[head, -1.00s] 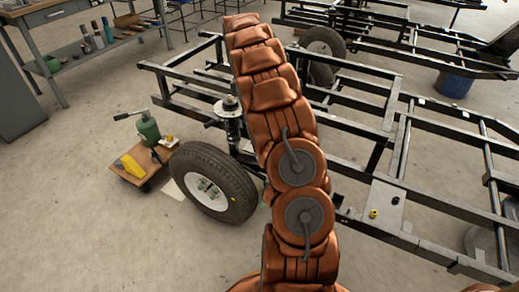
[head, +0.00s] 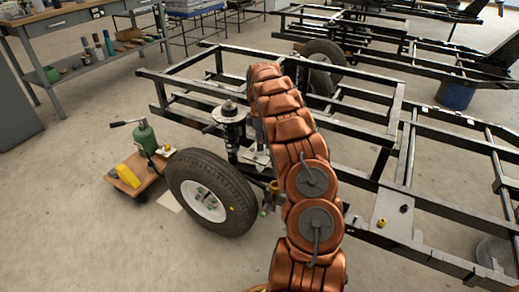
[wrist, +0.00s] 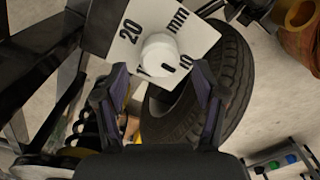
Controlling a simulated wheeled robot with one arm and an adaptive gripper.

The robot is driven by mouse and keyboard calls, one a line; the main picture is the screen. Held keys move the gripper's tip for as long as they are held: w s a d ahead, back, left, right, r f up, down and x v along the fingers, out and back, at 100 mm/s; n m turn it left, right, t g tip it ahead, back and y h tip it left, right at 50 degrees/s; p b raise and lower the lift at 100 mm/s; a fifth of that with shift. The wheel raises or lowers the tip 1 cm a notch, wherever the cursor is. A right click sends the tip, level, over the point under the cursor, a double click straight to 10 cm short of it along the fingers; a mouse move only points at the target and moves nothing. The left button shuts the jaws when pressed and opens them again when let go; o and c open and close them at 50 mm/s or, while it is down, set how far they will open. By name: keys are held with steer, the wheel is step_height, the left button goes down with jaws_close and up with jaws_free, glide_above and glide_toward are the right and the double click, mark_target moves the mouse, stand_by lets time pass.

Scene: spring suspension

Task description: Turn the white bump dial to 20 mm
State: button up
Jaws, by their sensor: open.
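In the head view the plate (head: 256,161) shows small beside the spring strut (head: 231,122), and my arm partly hides that area.
The tyre (head: 212,193) stands left of my arm, also behind the dial in the wrist view (wrist: 228,70). Black frame rails (head: 350,135) surround the strut. A low board (head: 133,184) holds a green bottle jack (head: 144,138) and a yellow block. The floor at front left is clear.

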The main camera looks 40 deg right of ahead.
step_height(320, 180, down, 3)
steer(key=shift+f+b, duration=0.15)
steer(key=shift+b, duration=0.2)
steer(key=c, duration=1.1)
